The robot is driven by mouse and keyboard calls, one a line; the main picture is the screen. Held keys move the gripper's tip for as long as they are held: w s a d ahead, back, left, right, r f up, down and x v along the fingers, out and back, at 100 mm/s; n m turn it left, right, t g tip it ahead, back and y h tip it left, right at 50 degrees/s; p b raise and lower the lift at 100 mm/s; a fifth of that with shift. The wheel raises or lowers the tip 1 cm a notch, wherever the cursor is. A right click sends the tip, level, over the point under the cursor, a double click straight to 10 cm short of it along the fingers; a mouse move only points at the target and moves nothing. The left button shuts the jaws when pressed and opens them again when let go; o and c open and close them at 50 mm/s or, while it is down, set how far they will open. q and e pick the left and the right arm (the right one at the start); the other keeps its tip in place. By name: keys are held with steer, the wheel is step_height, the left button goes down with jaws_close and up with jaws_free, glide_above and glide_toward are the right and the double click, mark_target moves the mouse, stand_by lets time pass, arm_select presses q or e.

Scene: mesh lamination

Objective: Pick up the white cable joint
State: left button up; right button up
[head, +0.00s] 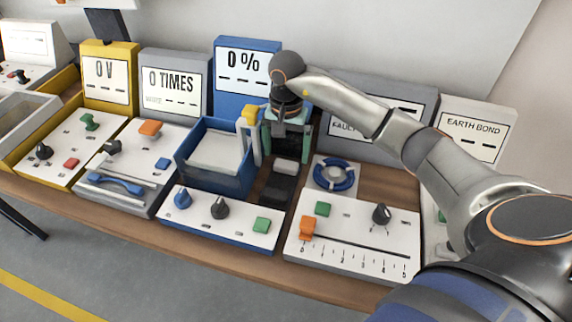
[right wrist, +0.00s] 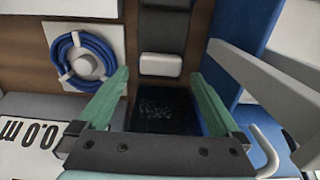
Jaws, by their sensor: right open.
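A small white block (head: 286,166), which looks like the white cable joint, lies on the wooden bench at the end of a dark strip. It also shows in the right wrist view (right wrist: 160,64), just beyond the gap between my fingertips. My right gripper (head: 285,152) points down over this spot, with its green fingers wide apart and nothing between them. In the right wrist view the gripper (right wrist: 165,82) has one finger on each side of the block's line. I cannot tell the exact height gap. My left gripper is not in view.
A coiled blue cable on a white plate (head: 334,187) lies right of the block. A blue-walled bin (head: 228,181) stands close on the left. Control panels (head: 355,228) line the bench front, and display boxes (head: 175,82) stand behind. A dark square (right wrist: 165,110) lies below the fingers.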

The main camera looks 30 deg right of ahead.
mark_target(286, 163)
step_height(286, 163, down, 4)
steer(key=shift+f+p, duration=0.1)
steer(key=shift+p, duration=0.2)
steer(key=shift+c, duration=0.4)
steer(key=c, duration=1.2)
